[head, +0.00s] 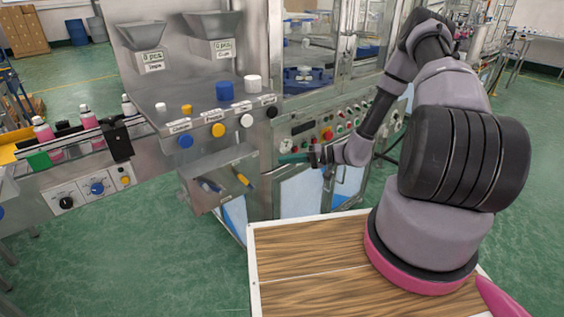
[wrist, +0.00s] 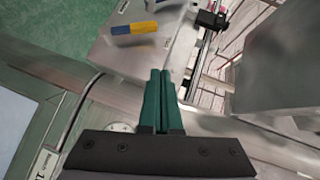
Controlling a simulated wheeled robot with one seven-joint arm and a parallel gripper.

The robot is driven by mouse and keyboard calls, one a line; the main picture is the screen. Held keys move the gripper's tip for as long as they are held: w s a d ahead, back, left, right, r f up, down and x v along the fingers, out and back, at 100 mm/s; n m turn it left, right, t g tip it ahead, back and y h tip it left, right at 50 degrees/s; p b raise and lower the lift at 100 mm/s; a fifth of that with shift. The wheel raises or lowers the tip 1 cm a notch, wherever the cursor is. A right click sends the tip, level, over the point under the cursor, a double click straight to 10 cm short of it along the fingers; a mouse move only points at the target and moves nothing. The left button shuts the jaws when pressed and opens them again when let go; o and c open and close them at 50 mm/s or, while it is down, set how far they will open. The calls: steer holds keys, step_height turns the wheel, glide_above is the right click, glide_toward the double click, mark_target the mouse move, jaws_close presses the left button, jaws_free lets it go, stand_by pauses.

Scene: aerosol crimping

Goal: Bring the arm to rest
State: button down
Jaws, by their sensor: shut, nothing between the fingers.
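My gripper (head: 283,158) is near the middle of the head view, in front of the machine's button panel (head: 322,133). Its green fingers point left and hold nothing. In the wrist view my gripper (wrist: 158,75) has its two green fingers side by side and closed together. My arm rises from its base at the right, bends over at the top and comes down to the gripper.
A steel bin (head: 217,180) with blue and yellow items is left of my gripper. Above it, a steel shelf (head: 170,105) holds several caps and coloured buttons. A conveyor with pink bottles (head: 47,137) is at left. A wooden tabletop (head: 300,262) is in front.

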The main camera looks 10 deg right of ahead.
stand_by(0.3)
steer(key=s+d+r+n+g+h, duration=0.15)
steer(key=s+r+h, duration=0.25)
steer(key=r, duration=0.9)
steer(key=s+d+r+n+g+h, duration=0.1)
steer(key=s+r+g+h, duration=0.2)
steer(key=r, duration=1)
steer(key=s+d+r+m+t+h, duration=0.2)
steer(key=s+d+r+t+h, duration=0.1)
steer(key=s+r, duration=0.5)
steer(key=s+d+r+m+t+h, duration=0.3)
steer(key=s+d+r+t, duration=0.1)
steer(key=s+r, duration=0.4)
step_height(320, 180, up, 3)
steer(key=shift+f, duration=0.2)
steer(key=shift+s+m, duration=0.15)
steer(key=shift+m, duration=0.1)
